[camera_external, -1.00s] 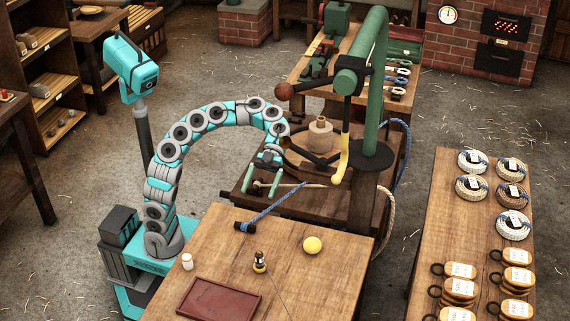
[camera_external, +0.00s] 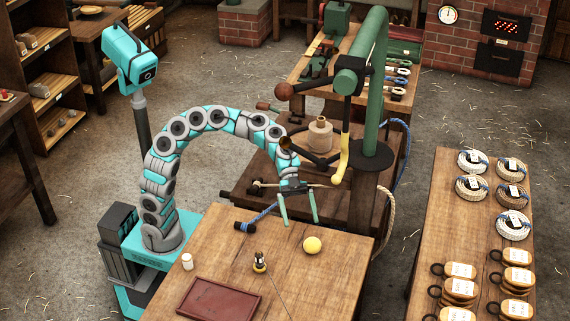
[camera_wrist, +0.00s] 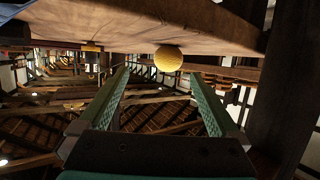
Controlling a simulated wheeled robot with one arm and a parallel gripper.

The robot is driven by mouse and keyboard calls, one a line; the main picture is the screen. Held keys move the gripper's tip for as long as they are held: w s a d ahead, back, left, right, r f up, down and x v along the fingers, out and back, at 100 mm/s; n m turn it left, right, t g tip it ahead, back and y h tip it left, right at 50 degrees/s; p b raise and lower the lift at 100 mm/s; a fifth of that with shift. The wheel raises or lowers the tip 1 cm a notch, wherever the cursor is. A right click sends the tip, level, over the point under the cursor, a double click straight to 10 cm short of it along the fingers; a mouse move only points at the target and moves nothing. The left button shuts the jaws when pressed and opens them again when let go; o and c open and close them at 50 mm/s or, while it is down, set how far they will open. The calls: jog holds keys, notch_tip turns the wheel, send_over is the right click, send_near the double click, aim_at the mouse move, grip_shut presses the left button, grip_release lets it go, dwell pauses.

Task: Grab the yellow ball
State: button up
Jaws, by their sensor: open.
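The yellow ball (camera_external: 312,245) rests on the front wooden table (camera_external: 225,245), near its far right part. It also shows in the wrist view (camera_wrist: 168,58), at the top, beyond the fingertips and a little right of the middle. My gripper (camera_external: 301,222) is above the far edge of that table, with its two teal fingers pointing down, apart and empty. Its fingertips are just behind and above the ball and do not appear to touch it. In the wrist view the open fingers (camera_wrist: 163,80) flank a clear gap.
On the same table are a small white jar (camera_external: 187,262), a brass-topped item (camera_external: 260,262) and a dark red tray (camera_external: 219,298). A blue rope (camera_external: 268,214) lies at the far edge. Behind stands a green post (camera_external: 376,90) with a yellow handle (camera_external: 342,160).

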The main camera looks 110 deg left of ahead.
aim_at(311, 242)
jog(key=shift+w+d+f+n+t+y, duration=0.1)
jog(key=shift+w+d+n+t+y, duration=0.1)
jog(key=shift+w, duration=0.3)
jog(key=shift+w+d+f+n+t+y, duration=0.1)
jog(key=shift+w+d+n+t, duration=0.1)
jog(key=shift+w, duration=0.25)
jog(key=p+x, duration=0.2)
jog(key=x, duration=0.5)
jog(key=shift+d+f, duration=0.1)
jog(key=shift+d, duration=0.05)
jog(key=c, duration=1.4)
jog(key=shift+s, duration=0.1)
jog(key=shift+f+b, duration=0.1)
jog(key=shift+b, duration=0.55)
